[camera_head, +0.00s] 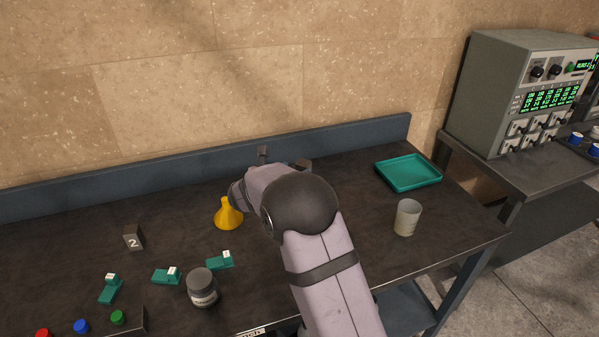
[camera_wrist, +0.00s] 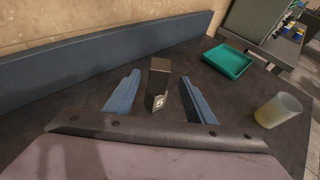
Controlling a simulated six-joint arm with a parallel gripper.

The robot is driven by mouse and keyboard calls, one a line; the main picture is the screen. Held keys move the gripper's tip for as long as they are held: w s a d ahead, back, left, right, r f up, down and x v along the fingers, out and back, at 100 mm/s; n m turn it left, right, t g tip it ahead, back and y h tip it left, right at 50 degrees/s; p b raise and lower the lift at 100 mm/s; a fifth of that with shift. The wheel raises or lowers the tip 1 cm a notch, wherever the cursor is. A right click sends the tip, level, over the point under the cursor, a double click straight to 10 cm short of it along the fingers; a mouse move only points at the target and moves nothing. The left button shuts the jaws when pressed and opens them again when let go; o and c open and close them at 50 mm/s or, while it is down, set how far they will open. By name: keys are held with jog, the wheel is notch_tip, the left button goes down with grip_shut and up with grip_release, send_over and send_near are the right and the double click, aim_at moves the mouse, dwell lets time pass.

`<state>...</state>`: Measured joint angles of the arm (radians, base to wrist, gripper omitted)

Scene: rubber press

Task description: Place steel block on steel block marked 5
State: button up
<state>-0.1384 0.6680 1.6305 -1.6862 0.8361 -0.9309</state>
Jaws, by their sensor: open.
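A dark block marked 5 (camera_wrist: 159,102) stands on the bench in the wrist view. A dark upright block (camera_wrist: 160,74) shows directly above the number, apparently resting on it; the seam between them is hard to make out. My gripper (camera_wrist: 161,77) is open, with one blue finger on each side of the dark blocks and a visible gap to both. In the head view my arm hides these blocks, and only small dark parts of my gripper (camera_head: 284,161) show past the wrist.
A block marked 2 (camera_head: 133,237), a yellow funnel (camera_head: 228,213), a dark jar (camera_head: 202,287) and several green pieces (camera_head: 166,276) lie left. A teal tray (camera_head: 409,186) and a beaker (camera_head: 407,218) stand right. A raised blue edge (camera_head: 130,179) runs along the back.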

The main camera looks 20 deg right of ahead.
jog(key=v, duration=0.4)
jog(key=shift+s+a+b, duration=0.1)
jog(key=shift+s+b, duration=0.1)
jog(key=shift+b, duration=0.15)
jog(key=s+f+m+g+y, duration=0.1)
jog(key=s+f+m+g, duration=0.1)
jog(key=s, duration=0.6)
jog(key=s+f+m+g+y, duration=0.1)
jog(key=s+f+m+g, duration=0.2)
jog(key=s+m, duration=0.4)
jog(key=s+f+m+g+y, duration=0.1)
jog(key=s+f+m+g, duration=0.2)
jog(key=s, duration=0.8)
jog(key=shift+a+f+m, duration=0.3)
jog(key=shift+f+m, duration=0.55)
jog(key=shift+m, duration=0.05)
jog(key=s+a+f+m+g+y, duration=0.1)
jog(key=s+a+m+y, duration=0.5)
jog(key=s+m, duration=0.5)
jog(key=shift+a+f+m+g+y+p, duration=0.3)
jog(key=shift+f+m+p, duration=0.15)
jog(key=shift+m, duration=0.65)
